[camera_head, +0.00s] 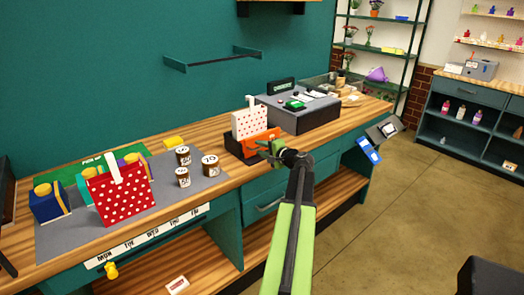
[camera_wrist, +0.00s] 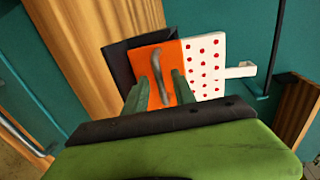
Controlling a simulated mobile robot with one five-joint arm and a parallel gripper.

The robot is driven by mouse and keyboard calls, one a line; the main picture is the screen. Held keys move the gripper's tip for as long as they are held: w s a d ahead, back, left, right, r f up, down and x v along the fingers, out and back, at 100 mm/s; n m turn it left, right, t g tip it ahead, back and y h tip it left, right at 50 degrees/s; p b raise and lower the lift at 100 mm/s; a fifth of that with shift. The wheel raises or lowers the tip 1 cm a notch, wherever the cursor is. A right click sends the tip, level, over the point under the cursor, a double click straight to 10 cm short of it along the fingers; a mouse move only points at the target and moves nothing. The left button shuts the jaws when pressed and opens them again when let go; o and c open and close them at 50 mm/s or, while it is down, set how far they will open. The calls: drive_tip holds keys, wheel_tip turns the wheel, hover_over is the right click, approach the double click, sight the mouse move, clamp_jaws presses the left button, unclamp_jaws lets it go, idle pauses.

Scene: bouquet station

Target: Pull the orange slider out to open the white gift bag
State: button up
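The white gift bag (camera_head: 250,122) with red dots stands upright in a dark holder (camera_head: 233,144) on the counter. It also shows in the wrist view (camera_wrist: 207,65). The orange slider (camera_head: 256,143) is a flat panel in front of the bag, and in the wrist view (camera_wrist: 145,58) it carries a curved grey handle (camera_wrist: 159,76). My gripper (camera_wrist: 160,88) is at the slider, its two green fingers apart with the handle between them and gaps showing on both sides. In the head view my gripper (camera_head: 268,150) partly hides the slider's right end.
A grey register (camera_head: 300,112) is behind my gripper. Drawers (camera_head: 265,205) are below the counter.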

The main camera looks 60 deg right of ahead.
clamp_jaws()
idle(1.4)
